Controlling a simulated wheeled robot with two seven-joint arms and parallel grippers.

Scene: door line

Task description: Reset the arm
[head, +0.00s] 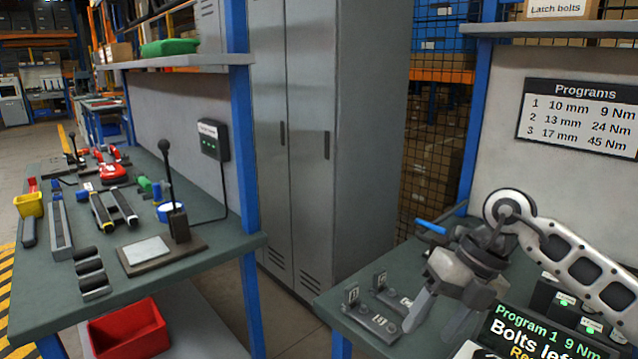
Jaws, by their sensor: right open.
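My right arm comes in from the right edge. My right gripper (440,318) is open and points down over the right workbench (352,297). Nothing shows between its fingers. A small fixture plate with numbered tags (372,315) lies on the bench just left of the fingers. A display (545,338) reading "Program 1 9 Nm" and "Bolts left" stands right of the gripper, its lower part cut off by the frame. A blue bar (431,227) shows behind the gripper, partly hidden. My left gripper is not in view.
A left bench (120,305) holds several tools, a lever stand (172,210) and a yellow bin (30,205). A red bin (128,330) sits below. A grey locker (350,130) stands between the benches. A programs sign (580,118) hangs above the right bench, under a shelf (550,30).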

